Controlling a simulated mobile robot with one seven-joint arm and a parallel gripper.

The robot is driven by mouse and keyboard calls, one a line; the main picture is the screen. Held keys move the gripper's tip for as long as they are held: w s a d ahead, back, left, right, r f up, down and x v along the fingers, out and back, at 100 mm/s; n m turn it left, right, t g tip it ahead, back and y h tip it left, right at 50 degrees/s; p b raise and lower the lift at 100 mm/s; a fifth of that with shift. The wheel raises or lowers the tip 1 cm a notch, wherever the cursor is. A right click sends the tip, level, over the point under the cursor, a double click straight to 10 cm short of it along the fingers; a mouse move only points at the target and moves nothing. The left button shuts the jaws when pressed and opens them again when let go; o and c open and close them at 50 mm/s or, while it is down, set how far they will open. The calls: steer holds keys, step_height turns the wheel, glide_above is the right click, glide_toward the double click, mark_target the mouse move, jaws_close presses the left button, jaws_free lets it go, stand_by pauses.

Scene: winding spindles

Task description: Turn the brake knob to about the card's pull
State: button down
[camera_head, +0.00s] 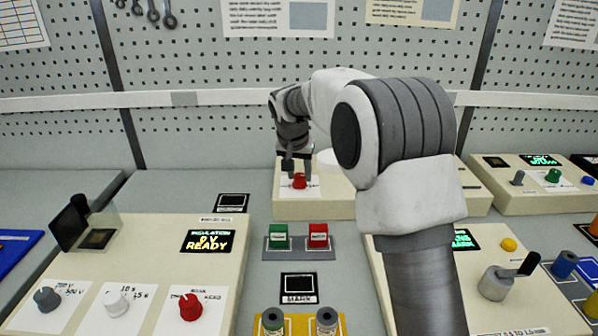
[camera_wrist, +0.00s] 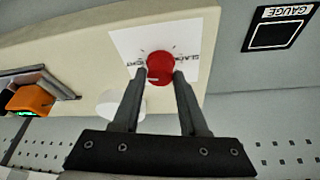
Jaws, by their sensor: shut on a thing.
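A red knob (camera_head: 299,181) sits on a white label plate on the cream box (camera_head: 318,207) at the back middle, and I take it for the brake knob. In the wrist view the knob (camera_wrist: 160,66) stands on its white plate (camera_wrist: 188,40), with red marks around it and lettering too small to read surely. My gripper (camera_wrist: 160,78) has one finger on each side of the knob and is shut on it. In the head view my gripper (camera_head: 299,174) comes down on it from above. Wall cards (camera_head: 278,17) hang behind, their text unreadable.
A near-left panel (camera_head: 225,270) carries a separate red knob (camera_head: 190,306) and a yellow display. Green (camera_head: 279,236) and red (camera_head: 318,235) blocks stand in the middle. A white disc (camera_wrist: 107,105) lies beside the knob plate. My arm hides much of the right-hand panel.

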steer(key=n+p, duration=0.1)
steer(key=n+y, duration=0.1)
steer(key=n, duration=0.1)
steer(key=n+y+p, duration=0.1)
steer(key=n, duration=0.1)
steer(key=shift+d+r+p, duration=0.15)
steer(key=shift+d+p, duration=0.1)
steer(key=shift+p, duration=0.1)
steer(key=n+y+p, duration=0.1)
steer(key=n, duration=0.1)
steer(key=n+p, duration=0.1)
steer(key=n, duration=0.1)
steer(key=shift+n+g+y+p, duration=0.3)
steer(key=shift+n+y, duration=0.1)
steer(key=shift+c, duration=2.2)
jaws_free()
steer(key=p+v, duration=0.1)
steer(key=v, duration=1.6)
steer(key=shift+p, duration=0.3)
